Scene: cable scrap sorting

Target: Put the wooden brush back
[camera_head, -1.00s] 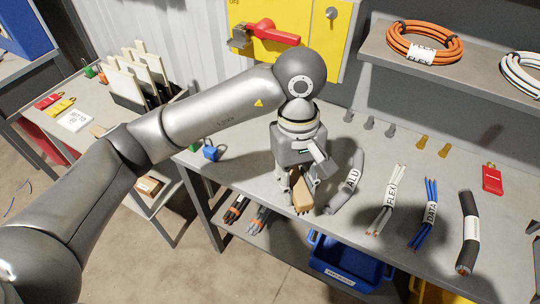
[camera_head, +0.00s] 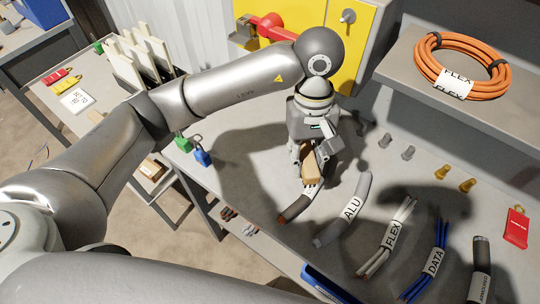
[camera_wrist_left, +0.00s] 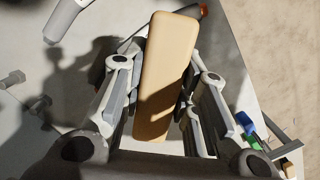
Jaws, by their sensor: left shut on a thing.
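The wooden brush (camera_head: 310,167) is a tan block held in my left gripper (camera_head: 312,163) above the bench. In the left wrist view the brush (camera_wrist_left: 166,70) lies lengthwise between the two fingers of the gripper (camera_wrist_left: 164,90), which is shut on it. Its bristles do not show. In the head view the fingers partly cover it. A dark cable piece (camera_head: 297,206) lies just below the brush; I cannot tell the gap. My right gripper is not in view.
Cable pieces labelled ALU (camera_head: 347,212), FLEX (camera_head: 388,238) and DATA (camera_head: 433,262) lie to the right. Green (camera_head: 182,143) and blue (camera_head: 202,156) padlocks are at the left end of the bench (camera_head: 245,160). A shelf (camera_head: 403,78) with an orange coil (camera_head: 462,65) overhangs the back.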

